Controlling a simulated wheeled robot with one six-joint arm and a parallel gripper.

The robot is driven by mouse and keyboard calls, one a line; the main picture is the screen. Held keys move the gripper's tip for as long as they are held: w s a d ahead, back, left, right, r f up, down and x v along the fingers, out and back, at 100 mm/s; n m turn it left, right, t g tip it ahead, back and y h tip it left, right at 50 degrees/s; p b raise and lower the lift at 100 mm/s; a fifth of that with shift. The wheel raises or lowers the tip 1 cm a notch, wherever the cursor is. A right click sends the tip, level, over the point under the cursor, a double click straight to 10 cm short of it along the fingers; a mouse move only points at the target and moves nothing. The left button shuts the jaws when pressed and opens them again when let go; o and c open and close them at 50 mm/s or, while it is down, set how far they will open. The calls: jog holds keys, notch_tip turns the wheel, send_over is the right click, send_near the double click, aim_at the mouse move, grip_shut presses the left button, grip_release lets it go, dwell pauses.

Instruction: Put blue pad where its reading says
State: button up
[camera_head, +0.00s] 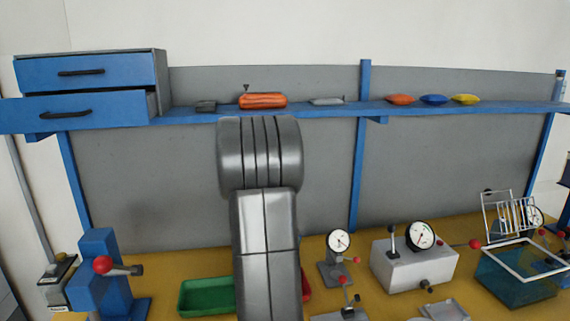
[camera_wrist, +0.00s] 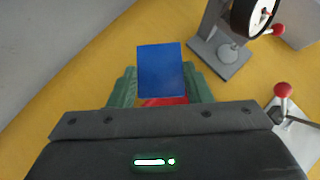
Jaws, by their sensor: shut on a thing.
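The blue pad (camera_wrist: 160,70) shows in the wrist view as a flat rectangle between the two green fingers of my gripper (camera_wrist: 161,83), which is shut on it. A red surface (camera_wrist: 166,101) shows just beneath the pad. In the head view my arm hides the gripper and the held pad. A dial gauge on a stand (camera_head: 338,245) stands right of my arm; its dial (camera_wrist: 255,12) also shows at the wrist view's upper right. A green tray (camera_head: 203,297) and a red tray (camera_head: 306,288), partly hidden by my arm, lie on the bench. The dial readings are too small to tell.
A grey box with a dial (camera_head: 412,266), a teal bin (camera_head: 515,277) with a white rim, and a blue lever press (camera_head: 98,265) stand on the yellow bench. The shelf (camera_head: 340,110) holds orange, blue and yellow pouches and a red-orange item. Blue drawers (camera_head: 85,72) sit upper left, the lower one pulled out.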

jog(key=shift+s+a+f+n+t+y, duration=0.2)
jog(key=shift+s+f+n+y, duration=0.35)
jog(key=shift+s+f, duration=0.35)
jog(key=shift+s+a+f+n+t+y, duration=0.2)
jog(key=shift+s+f+n+y, duration=0.15)
jog(key=shift+s+f+n, duration=0.55)
jog(key=shift+w+f+m, duration=0.15)
jog(key=shift+w+m, duration=0.05)
jog(key=shift+m, duration=0.05)
jog(key=shift+d, duration=0.15)
